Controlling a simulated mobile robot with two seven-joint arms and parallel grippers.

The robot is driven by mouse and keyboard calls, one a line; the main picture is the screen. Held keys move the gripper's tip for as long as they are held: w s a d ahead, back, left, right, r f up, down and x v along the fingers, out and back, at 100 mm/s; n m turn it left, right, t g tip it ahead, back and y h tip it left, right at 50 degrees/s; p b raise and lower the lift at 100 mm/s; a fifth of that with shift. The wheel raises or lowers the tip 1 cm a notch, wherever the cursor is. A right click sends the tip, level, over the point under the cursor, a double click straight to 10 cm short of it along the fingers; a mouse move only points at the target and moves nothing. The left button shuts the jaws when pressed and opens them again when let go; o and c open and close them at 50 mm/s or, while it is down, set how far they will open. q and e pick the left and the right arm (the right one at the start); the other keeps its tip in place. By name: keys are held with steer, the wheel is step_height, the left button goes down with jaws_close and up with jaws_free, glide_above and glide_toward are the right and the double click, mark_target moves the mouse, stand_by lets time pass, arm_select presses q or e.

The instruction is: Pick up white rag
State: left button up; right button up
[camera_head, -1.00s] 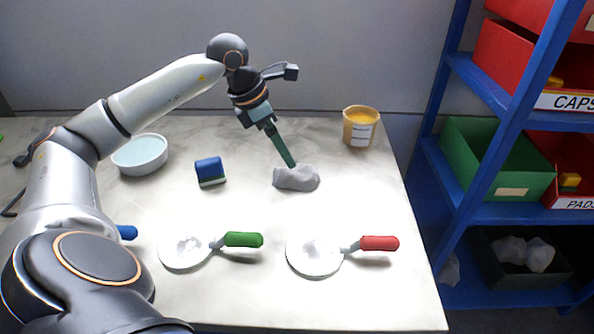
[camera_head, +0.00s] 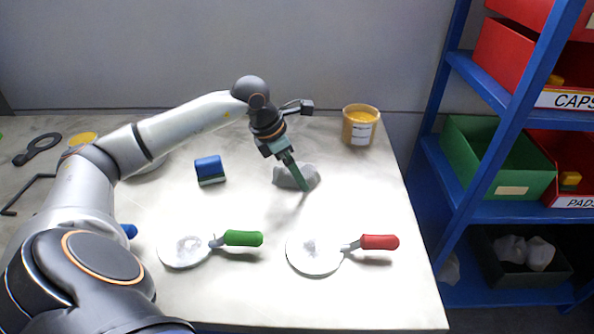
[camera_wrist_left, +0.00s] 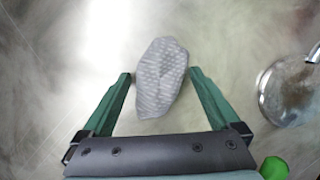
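The white rag (camera_head: 296,176) is a crumpled, light grey-white cloth lying on the right part of the table. My left gripper (camera_head: 304,189) points down just in front of it and hides part of it in the head view. In the left wrist view the rag (camera_wrist_left: 160,78) lies between the two green fingers of my left gripper (camera_wrist_left: 160,73), which are apart on either side of it. Narrow gaps show between the rag and the fingers. The finger height above the table is hard to tell. My right gripper is not in view.
In front lie two round white pieces with a green handle (camera_head: 243,239) and a red handle (camera_head: 379,242). A blue sponge (camera_head: 209,170) is left of the rag, a yellow-filled tub (camera_head: 360,125) behind right. A blue shelf (camera_head: 432,165) with bins stands right. My arm mostly hides a bowl.

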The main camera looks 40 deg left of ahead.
arm_select(q)
steer(key=c, duration=1.2)
steer(key=shift+r, duration=0.1)
steer(key=shift+r, duration=0.45)
steer(key=r, duration=0.3)
steer(key=shift+s, duration=0.25)
steer(key=s+d+r+b, duration=0.2)
steer(key=s+r+b, duration=0.3)
steer(key=s+r, duration=0.4)
steer(key=s, duration=0.4)
steer(key=shift+s+d, duration=0.15)
